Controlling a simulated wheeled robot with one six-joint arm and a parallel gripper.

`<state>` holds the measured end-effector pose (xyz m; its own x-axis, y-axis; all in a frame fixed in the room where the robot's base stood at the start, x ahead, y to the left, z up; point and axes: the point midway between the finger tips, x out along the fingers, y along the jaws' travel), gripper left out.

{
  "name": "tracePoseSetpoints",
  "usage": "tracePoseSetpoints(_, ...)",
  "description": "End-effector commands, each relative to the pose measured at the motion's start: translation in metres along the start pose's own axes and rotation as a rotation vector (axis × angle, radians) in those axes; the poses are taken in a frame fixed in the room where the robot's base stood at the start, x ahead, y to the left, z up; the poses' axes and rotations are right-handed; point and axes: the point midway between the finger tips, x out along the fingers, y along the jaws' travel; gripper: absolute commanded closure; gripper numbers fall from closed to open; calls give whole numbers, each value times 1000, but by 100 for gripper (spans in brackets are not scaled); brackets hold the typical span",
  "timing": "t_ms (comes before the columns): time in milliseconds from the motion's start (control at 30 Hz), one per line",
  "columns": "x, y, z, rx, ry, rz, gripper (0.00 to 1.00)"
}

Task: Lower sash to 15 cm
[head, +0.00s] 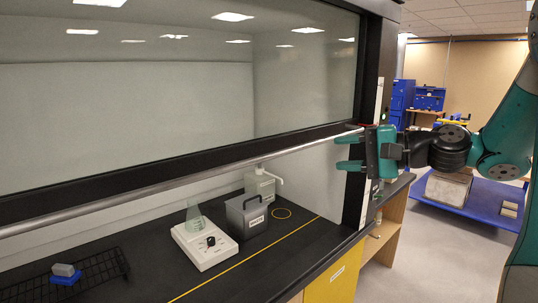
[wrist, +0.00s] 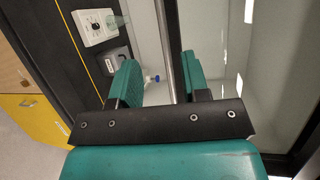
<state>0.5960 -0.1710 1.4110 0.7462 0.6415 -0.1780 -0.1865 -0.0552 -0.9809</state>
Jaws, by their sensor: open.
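The glass sash (head: 180,90) of the fume hood is raised, with a wide opening under its black bottom frame (head: 200,157). A long silver handle bar (head: 180,184) runs along that frame. My gripper (head: 342,152) is open at the bar's right end, its two teal fingers pointing left, one above the other. In the head view the upper finger is close to the bar. In the wrist view the open fingers (wrist: 158,72) straddle the line of the bar (wrist: 164,40); contact cannot be told. A pale strip (head: 378,100) is on the right post; its markings are unreadable.
Inside the hood on the black worktop are a white hotplate (head: 205,246) with a flask (head: 194,217), a grey box (head: 246,218), a pale container (head: 260,185) and a black rack (head: 100,272). A yellow line (head: 245,260) crosses the worktop. A blue platform (head: 480,200) stands right.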

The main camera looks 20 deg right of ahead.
Motion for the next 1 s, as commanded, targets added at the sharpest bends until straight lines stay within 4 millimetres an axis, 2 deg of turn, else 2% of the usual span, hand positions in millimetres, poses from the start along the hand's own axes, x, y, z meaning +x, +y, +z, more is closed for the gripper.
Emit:
tracePoseSetpoints(33, 4, 7, 0, -5, -2, 2, 58)
tracePoseSetpoints(133, 10, 10, -1, -8, -4, 5, 58)
tracePoseSetpoints(467, 29, 9, 2, -11, -5, 2, 58)
tracePoseSetpoints(567, 50, -3, 5, -1, -13, 2, 58)
tracePoseSetpoints(800, 106, -4, 5, -2, -12, 3, 58)
tracePoseSetpoints(1000, 145, -2, 5, -3, -9, 4, 58)
